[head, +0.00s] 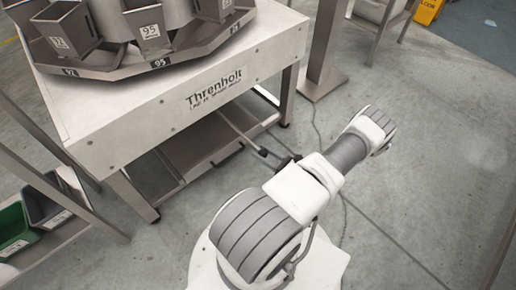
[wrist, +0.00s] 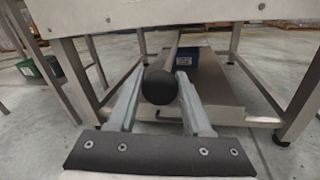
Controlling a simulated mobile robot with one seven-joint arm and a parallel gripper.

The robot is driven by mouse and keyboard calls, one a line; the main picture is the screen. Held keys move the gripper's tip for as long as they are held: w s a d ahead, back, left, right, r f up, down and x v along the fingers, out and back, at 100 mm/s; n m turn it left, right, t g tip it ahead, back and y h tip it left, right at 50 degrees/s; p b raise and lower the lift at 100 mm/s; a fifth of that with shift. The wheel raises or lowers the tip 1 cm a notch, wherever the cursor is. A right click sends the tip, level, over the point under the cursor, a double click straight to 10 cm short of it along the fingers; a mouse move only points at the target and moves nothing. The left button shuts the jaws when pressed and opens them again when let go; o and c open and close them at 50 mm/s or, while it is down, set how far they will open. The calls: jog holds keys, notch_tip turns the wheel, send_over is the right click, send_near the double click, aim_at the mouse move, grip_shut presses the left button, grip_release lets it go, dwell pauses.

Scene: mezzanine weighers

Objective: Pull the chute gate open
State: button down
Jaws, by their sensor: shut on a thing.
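A thin metal rod (head: 235,128) slants out from beneath the white weigher body. In the wrist view the rod (wrist: 174,55) ends in a round black knob (wrist: 159,87) that sits between my fingers. My gripper (wrist: 160,95) is shut on this knob, one grey finger on each side. In the head view my gripper (head: 268,156) is small and partly hidden by my own arm. The gate itself does not show in either view; it is hidden by the weigher body.
The weigher (head: 170,105) carries a ring of grey hoppers (head: 150,28) and stands on metal legs above a low shelf (head: 200,155). A green bin (head: 14,230) and a dark bin (head: 45,208) stand at left. A blue bin (wrist: 208,62) shows beyond the knob.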

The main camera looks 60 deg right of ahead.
jog(key=shift+s+a+f, duration=0.15)
jog(key=shift+s+a, duration=0.05)
jog(key=shift+s, duration=0.1)
jog(key=shift+c, duration=1.8)
grip_release()
jog(key=shift+d, duration=0.1)
jog(key=s+p, duration=0.1)
jog(key=s, duration=1.6)
jog(key=shift+s+a+p, duration=0.2)
jog(key=shift+a+p, duration=0.1)
jog(key=shift+a, duration=0.1)
